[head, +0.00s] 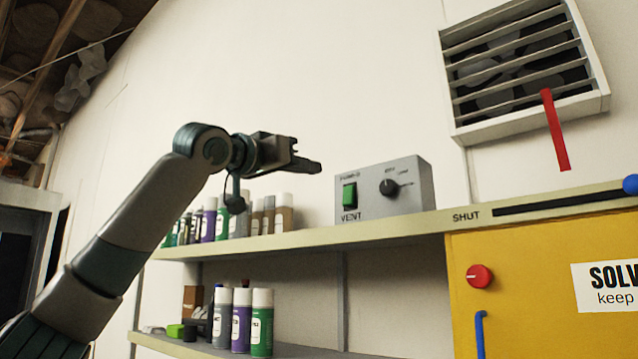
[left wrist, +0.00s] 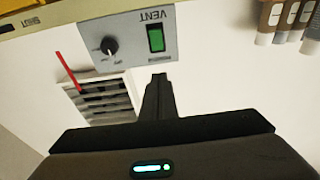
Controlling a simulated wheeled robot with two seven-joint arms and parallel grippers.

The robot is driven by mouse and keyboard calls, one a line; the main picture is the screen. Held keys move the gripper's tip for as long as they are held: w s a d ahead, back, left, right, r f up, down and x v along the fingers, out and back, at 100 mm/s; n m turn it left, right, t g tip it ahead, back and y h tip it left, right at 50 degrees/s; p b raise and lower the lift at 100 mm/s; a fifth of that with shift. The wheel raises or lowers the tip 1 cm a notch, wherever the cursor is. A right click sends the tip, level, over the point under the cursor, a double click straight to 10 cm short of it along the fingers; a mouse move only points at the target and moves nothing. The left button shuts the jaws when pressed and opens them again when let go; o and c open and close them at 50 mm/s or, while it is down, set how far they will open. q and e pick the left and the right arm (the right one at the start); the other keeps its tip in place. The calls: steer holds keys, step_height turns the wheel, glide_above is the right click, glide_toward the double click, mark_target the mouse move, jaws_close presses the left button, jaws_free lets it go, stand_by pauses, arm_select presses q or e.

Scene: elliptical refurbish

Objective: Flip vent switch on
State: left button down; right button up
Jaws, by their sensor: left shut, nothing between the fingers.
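The vent switch (head: 349,195) is a green rocker on the front of a grey control box (head: 412,201), above the word VENT. The box stands on the upper shelf and also carries a black knob (head: 389,187). In the left wrist view the green switch (left wrist: 155,38) appears upside down, just beyond the fingertips. My left gripper (head: 318,167) is shut and empty, in front of and a little above the box, to the left of the switch in the head view. The fingers (left wrist: 158,80) look apart from the switch. My right gripper is not in view.
Spray cans and bottles (head: 284,213) stand on the upper shelf left of the box, with more cans (head: 262,322) below. A slatted wall vent (head: 523,65) with a red strip (head: 555,130) hangs upper right. A yellow cabinet (head: 520,270) stands at right.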

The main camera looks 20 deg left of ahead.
arm_select(q)
steer(key=shift+s+a+r+b, duration=0.15)
steer(key=shift+s+a+b, duration=0.15)
steer(key=shift+s, duration=0.55)
steer(key=shift+s+a+r+b, duration=0.1)
steer(key=shift+s+a+b, duration=0.2)
steer(key=shift+s, duration=0.5)
